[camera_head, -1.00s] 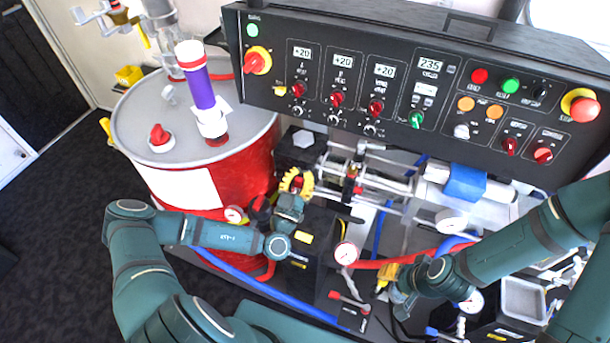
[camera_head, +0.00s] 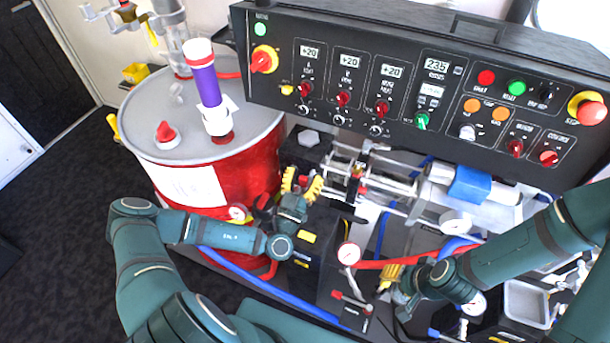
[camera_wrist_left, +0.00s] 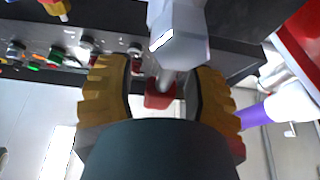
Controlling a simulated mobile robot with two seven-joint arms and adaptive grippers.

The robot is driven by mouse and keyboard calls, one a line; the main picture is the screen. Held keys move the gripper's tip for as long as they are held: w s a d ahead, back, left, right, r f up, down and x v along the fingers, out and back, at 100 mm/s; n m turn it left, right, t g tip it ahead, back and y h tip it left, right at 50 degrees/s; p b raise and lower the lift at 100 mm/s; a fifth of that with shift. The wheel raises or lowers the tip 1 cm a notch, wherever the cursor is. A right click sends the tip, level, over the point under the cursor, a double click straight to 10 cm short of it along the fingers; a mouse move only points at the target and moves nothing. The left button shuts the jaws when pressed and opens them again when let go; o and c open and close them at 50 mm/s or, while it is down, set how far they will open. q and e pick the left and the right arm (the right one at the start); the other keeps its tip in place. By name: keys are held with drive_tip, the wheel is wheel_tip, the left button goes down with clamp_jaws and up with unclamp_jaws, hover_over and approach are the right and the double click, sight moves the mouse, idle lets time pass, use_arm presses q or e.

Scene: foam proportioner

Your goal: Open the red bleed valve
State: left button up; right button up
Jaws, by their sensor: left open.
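My left gripper (camera_head: 302,186) has yellow fingertips spread apart, in front of the dark block beside the red drum. In the left wrist view, its two fingers (camera_wrist_left: 160,92) stand on either side of a small red part (camera_wrist_left: 157,98) on a grey stem. This may be the red bleed valve, but I cannot tell for sure. The fingers are not closed on it. In the head view, the fingers mostly hide this spot.
A black control panel (camera_head: 340,122) with knobs overhangs the pump area. The red drum (camera_head: 262,165) stands at left with a purple-white tube (camera_head: 207,85). A gauge (camera_head: 348,253), a red-handled lever (camera_head: 338,295) and red and blue hoses crowd the space between my arms.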

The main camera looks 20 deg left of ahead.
use_arm(q)
drive_tip(key=v, duration=1.2)
drive_tip(key=shift+d, duration=0.15)
